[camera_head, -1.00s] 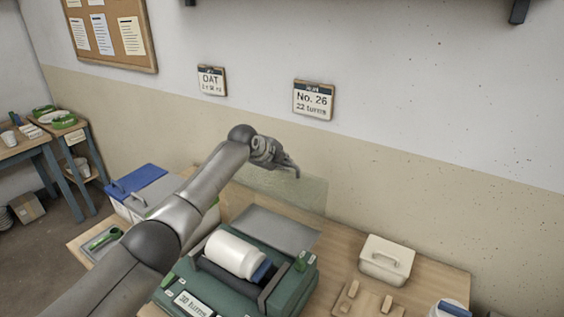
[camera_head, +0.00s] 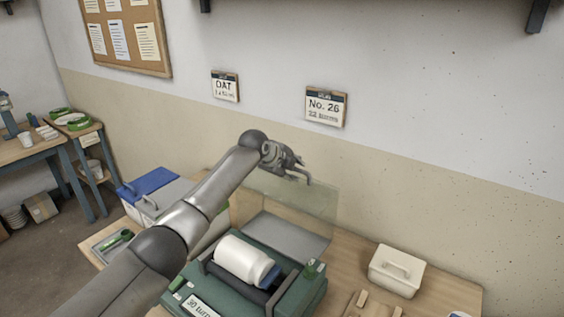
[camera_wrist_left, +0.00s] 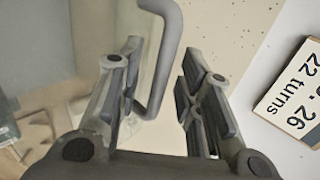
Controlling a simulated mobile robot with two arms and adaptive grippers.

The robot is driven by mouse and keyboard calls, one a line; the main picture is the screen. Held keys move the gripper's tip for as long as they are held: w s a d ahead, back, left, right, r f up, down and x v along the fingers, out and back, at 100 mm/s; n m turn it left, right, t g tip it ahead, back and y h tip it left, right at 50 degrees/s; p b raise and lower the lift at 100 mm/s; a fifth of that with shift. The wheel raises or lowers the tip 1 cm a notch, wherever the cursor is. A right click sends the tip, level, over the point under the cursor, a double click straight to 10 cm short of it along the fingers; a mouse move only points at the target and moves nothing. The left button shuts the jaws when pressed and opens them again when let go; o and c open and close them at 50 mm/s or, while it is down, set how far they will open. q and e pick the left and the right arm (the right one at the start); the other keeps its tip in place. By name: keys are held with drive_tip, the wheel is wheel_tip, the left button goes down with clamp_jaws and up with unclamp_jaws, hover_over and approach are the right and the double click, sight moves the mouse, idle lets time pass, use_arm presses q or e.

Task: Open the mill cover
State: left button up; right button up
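The mill (camera_head: 205,270) is a green machine with a white jar (camera_head: 243,259) lying on its rollers. Its clear cover (camera_head: 305,203) stands raised behind it, close to the wall. My left gripper (camera_head: 300,172) is at the cover's upper edge. In the left wrist view, the gripper (camera_wrist_left: 162,85) is open, and a grey bent handle (camera_wrist_left: 166,50) passes between its fingers, nearer the left finger. I cannot tell whether it touches that finger. My right gripper is not in view.
A white lidded box (camera_head: 396,270) stands right of the mill. A blue-lidded container (camera_head: 150,184) and a tray with a green tool (camera_head: 115,240) are on the left. Signs (camera_head: 326,106) hang on the wall behind the gripper. Table is bare between the mill and white box.

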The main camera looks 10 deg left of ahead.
use_arm(q)
drive_tip(key=v, duration=1.1)
drive_tip(key=shift+r, duration=0.2)
drive_tip(key=shift+s+a, duration=0.1)
drive_tip(key=shift+s, duration=0.05)
